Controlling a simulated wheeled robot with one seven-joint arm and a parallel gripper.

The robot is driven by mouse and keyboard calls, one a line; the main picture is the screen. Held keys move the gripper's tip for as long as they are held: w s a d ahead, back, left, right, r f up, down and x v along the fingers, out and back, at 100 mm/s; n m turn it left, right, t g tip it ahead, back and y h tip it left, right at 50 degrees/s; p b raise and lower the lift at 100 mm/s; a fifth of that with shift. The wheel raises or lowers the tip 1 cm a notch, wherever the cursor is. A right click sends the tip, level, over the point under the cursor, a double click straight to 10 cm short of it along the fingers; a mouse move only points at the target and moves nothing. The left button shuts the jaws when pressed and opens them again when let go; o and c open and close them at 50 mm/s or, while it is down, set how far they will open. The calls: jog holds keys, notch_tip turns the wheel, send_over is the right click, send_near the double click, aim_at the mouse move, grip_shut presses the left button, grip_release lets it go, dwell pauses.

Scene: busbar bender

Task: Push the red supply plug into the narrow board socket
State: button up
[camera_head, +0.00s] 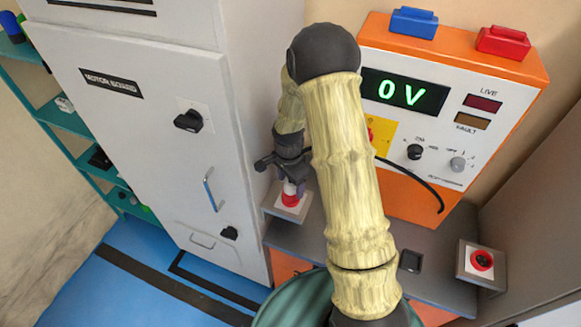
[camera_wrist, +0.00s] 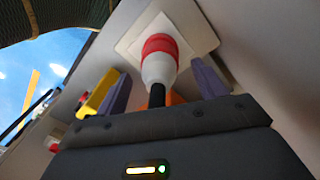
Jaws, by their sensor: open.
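The supply plug (camera_wrist: 160,62) is white with a red band and a dark tail. In the wrist view its red end meets a square white plate (camera_wrist: 187,22). I cannot tell how deep it sits. In the head view the plug (camera_head: 290,188) stands upright at a white plate with a red ring (camera_head: 289,203) beside the motor board cabinet. My gripper (camera_head: 288,172) is above that plate. In the wrist view my gripper (camera_wrist: 163,80) is open, with one purple finger on each side of the plug and gaps visible. The socket's opening is hidden.
The grey cabinet (camera_head: 140,110) marked MOTOR BOARD stands left. An orange and white supply unit (camera_head: 430,120) reads 0 V, with a black cable (camera_head: 425,183) in front. A grey box with a red round fitting (camera_head: 481,260) is at right. Blue floor (camera_head: 130,265) is open at lower left.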

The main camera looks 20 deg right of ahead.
notch_tip(320, 180, up, 11)
jog(key=shift+w+a+f+b, duration=0.1)
jog(key=shift+w+b, duration=0.05)
jog(key=shift+b, duration=0.8)
jog(key=s+r+n+t, duration=0.1)
jog(key=s+r+n, duration=0.1)
jog(key=s+n, duration=0.4)
jog(key=s+r+n+t, duration=0.1)
jog(key=s+n+t, duration=0.1)
jog(key=s+n, duration=0.5)
jog(key=s, duration=0.2)
jog(key=shift+s+d+r, duration=0.3)
jog(key=shift+d+r, duration=0.05)
jog(key=shift+d, duration=0.05)
